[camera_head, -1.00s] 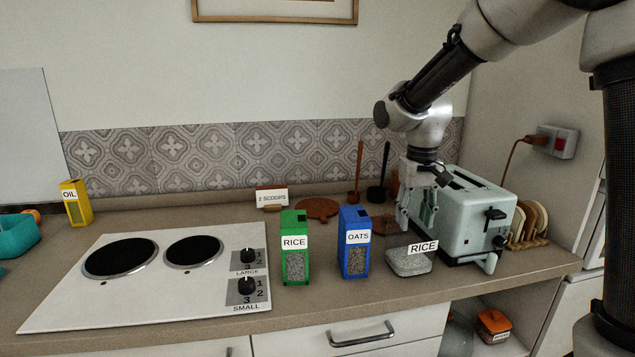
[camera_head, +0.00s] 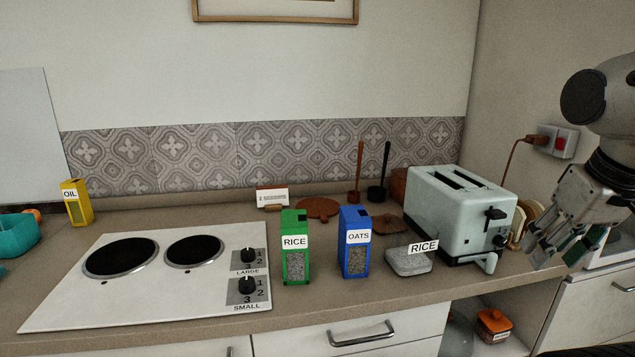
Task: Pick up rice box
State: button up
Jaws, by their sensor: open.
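The green rice box (camera_head: 294,247) stands upright on the counter, labelled RICE, with a grey window in its front. It is just right of the hob and left of the blue oats box (camera_head: 355,242). A low grey container (camera_head: 409,262) with a RICE label on it sits right of the oats box. My gripper (camera_head: 552,252) is at the far right, beyond the toaster and well away from the rice box. Its fingers point down and to the left, and it is open. I see nothing held between the fingers.
A pale green toaster (camera_head: 461,217) stands between the boxes and my gripper. The white hob (camera_head: 165,270) lies left of the rice box. A small sign (camera_head: 272,196) and a brown round board (camera_head: 318,208) are behind it. Counter in front of the boxes is clear.

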aim_at(294, 224)
jog(key=k+j, duration=0.15)
jog(key=j, duration=0.2)
jog(key=k+j+z, duration=0.1)
jog(key=j, duration=0.3)
jog(key=k+j, duration=0.2)
jog(key=j, duration=0.15)
jog(key=k+j+z, duration=0.1)
jog(key=j, duration=0.25)
jog(key=k+j, duration=0.25)
jog(key=j+z, duration=0.05)
jog(key=j, duration=0.05)
